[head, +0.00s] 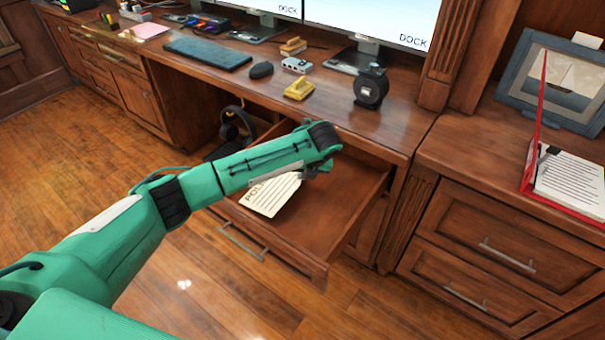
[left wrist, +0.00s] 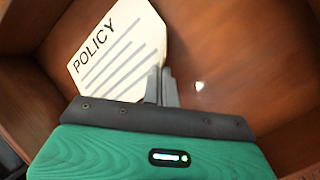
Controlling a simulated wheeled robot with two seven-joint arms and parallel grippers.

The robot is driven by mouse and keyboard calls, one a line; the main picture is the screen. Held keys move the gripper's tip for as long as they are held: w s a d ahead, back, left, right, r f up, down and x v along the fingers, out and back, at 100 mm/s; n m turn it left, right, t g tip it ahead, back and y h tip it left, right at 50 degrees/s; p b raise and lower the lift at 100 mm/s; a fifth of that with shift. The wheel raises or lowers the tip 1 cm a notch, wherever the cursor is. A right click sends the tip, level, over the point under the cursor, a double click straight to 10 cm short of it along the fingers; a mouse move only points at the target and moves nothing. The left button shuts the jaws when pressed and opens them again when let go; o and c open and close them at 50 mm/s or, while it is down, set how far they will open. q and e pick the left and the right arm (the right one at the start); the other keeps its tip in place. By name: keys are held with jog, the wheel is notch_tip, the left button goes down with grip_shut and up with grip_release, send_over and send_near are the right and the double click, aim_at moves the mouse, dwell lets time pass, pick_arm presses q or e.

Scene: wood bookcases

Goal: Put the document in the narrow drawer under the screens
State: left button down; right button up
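The document (head: 268,195) is a white sheet headed "POLICY". It is inside the open narrow drawer (head: 318,212) under the desk top; whether it lies flat on the bottom or is held just above it is unclear. My left gripper (head: 290,180) reaches over the drawer, pointing down into it. In the left wrist view its grey fingers (left wrist: 163,88) are close together at the right edge of the document (left wrist: 118,50). I cannot tell if they pinch the paper. My arm hides part of the sheet and drawer. My right gripper is not in view.
Headphones (head: 236,125) hang below the desk.

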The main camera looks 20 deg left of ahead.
pick_arm(q)
jog(key=c, duration=1.7)
grip_release()
jog(key=shift+f, duration=0.1)
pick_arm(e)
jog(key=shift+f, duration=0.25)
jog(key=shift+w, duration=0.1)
